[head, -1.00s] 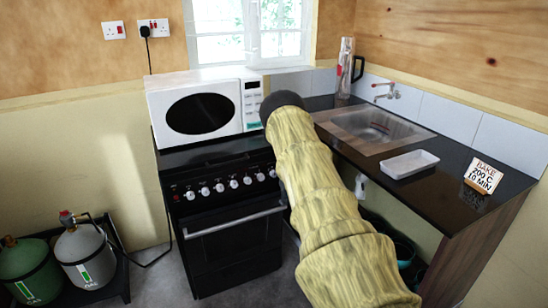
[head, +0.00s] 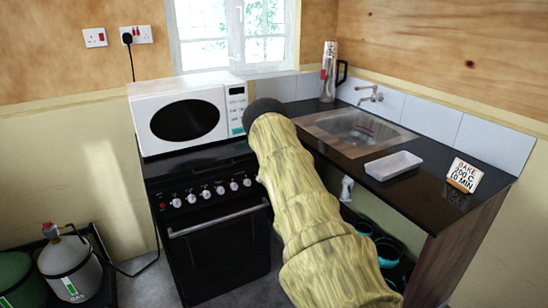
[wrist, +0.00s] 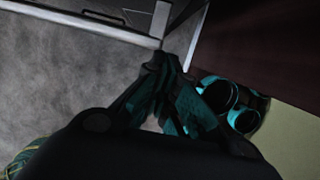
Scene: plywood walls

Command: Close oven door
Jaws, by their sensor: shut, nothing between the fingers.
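The black oven (head: 223,262) stands below the white microwave, and its front door with a silver bar handle (head: 218,219) looks upright and flush or nearly so with the front. I cannot tell whether a small gap is left. In the wrist view the oven's handle (wrist: 95,27) and a pale front corner lie at the top left. My gripper (wrist: 166,62) is shut and empty, its fingertips close to that corner; contact cannot be told. In the head view my patterned arm hides the gripper and the oven's right side.
The microwave (head: 190,117) sits on top of the oven. A black counter (head: 425,190) with a sink, white tray (head: 393,166) and recipe card (head: 464,175) is at the right. Teal-rimmed pots (wrist: 240,118) stand beneath it. Gas cylinders (head: 70,268) stand left; the floor before the oven is clear.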

